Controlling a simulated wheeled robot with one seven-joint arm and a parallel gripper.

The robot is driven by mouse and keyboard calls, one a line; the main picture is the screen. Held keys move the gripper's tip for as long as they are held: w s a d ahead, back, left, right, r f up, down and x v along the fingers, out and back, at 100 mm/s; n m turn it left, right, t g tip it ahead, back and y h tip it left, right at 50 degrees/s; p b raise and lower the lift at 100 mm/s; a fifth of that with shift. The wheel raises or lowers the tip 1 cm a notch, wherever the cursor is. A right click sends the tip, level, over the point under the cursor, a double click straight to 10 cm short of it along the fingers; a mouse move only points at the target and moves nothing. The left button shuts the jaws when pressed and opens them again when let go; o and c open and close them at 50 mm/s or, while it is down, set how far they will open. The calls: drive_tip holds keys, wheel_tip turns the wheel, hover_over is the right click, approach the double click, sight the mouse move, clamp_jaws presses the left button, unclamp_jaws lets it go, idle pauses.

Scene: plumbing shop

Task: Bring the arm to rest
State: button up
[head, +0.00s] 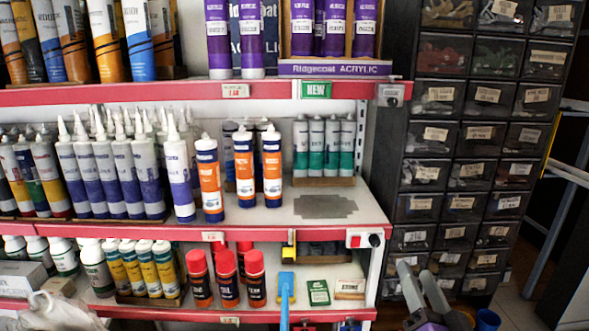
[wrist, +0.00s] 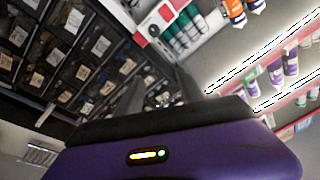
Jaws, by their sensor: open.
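My gripper (head: 417,272) is at the bottom right of the head view, in front of the drawer cabinet and right of the lowest shelf. Its two grey fingers point up and stand apart, with nothing seen between them. In the wrist view, the purple gripper housing (wrist: 200,150) with a lit indicator fills the lower part. The dark fingers beyond it are partly hidden, and no held thing shows there. Most of my arm is out of the head view.
A dark drawer cabinet (head: 463,135) stands right of the red-edged shelves (head: 290,222), which hold several cartridges and bottles. A grey patch (head: 325,206) on the middle shelf is bare. A blue upright thing (head: 286,298) and a green card (head: 318,292) are on the lowest shelf.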

drive_tip(key=s+a+f+n+g, duration=0.1)
drive_tip(key=s+f, duration=0.3)
drive_tip(key=s, duration=1)
drive_tip(key=s+a+f+n+g, duration=0.1)
drive_tip(key=s+f, duration=0.4)
drive_tip(key=s, duration=0.8)
drive_tip(key=s+a+f+n+g, duration=0.1)
drive_tip(key=s+f+n+g, duration=0.2)
drive_tip(key=s, duration=1.1)
drive_tip(key=shift+s+a+f+n, duration=0.15)
drive_tip(key=shift+s+f+n, duration=0.2)
drive_tip(key=shift+f, duration=0.5)
